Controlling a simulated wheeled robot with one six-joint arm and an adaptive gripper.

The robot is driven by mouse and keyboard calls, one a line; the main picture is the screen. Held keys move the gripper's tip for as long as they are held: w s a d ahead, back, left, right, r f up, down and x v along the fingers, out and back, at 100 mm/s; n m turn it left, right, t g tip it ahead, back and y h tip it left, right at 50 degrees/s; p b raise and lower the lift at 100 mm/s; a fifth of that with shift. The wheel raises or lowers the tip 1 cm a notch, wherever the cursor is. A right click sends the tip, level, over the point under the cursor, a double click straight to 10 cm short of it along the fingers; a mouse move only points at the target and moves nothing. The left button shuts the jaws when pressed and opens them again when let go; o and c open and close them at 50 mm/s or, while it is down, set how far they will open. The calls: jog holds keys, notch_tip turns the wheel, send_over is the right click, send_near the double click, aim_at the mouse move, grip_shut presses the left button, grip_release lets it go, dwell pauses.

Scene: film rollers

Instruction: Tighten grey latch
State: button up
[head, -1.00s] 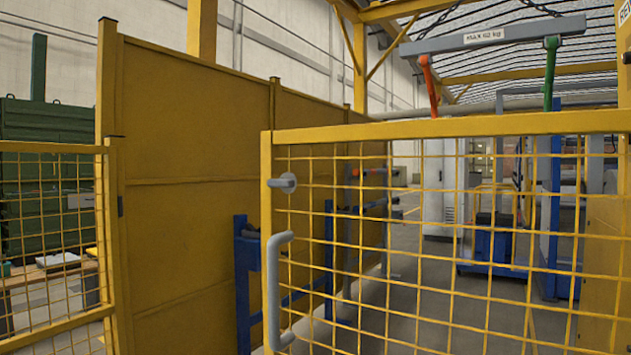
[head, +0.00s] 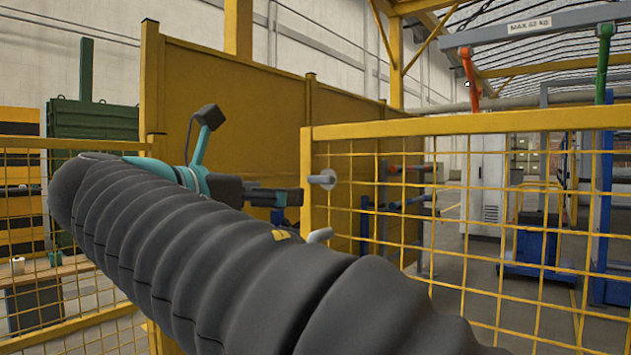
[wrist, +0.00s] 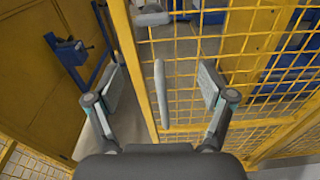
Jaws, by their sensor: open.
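The grey latch (head: 322,179) is a short round knob with a disc, high on the yellow post at the left edge of the mesh gate (head: 470,122). A grey piece that looks like the latch (wrist: 151,14) shows at the top of the wrist view. My gripper (head: 288,197) is just left of the gate post, slightly below the latch in the head view. In the wrist view my gripper (wrist: 161,76) is open and empty. The grey gate handle (wrist: 161,93) appears between its fingers, apart from both. My arm hides most of the handle (head: 320,235) in the head view.
A solid yellow panel wall (head: 225,95) stands behind my gripper. A blue frame (wrist: 72,55) is at its left in the wrist view. A mesh fence (head: 60,300) is at the left. A blue cart (head: 538,245) stands beyond the gate.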

aim_at(317, 178)
jog(key=shift+n+t, duration=0.3)
jog(key=x, duration=0.4)
jog(key=r+x, duration=0.1)
jog(key=x, duration=0.2)
jog(key=r+x, duration=0.1)
jog(key=x, duration=0.3)
jog(key=shift+w+b, duration=0.4)
jog(key=shift+w, duration=0.15)
jog(key=shift+a, duration=0.1)
jog(key=c, duration=1.2)
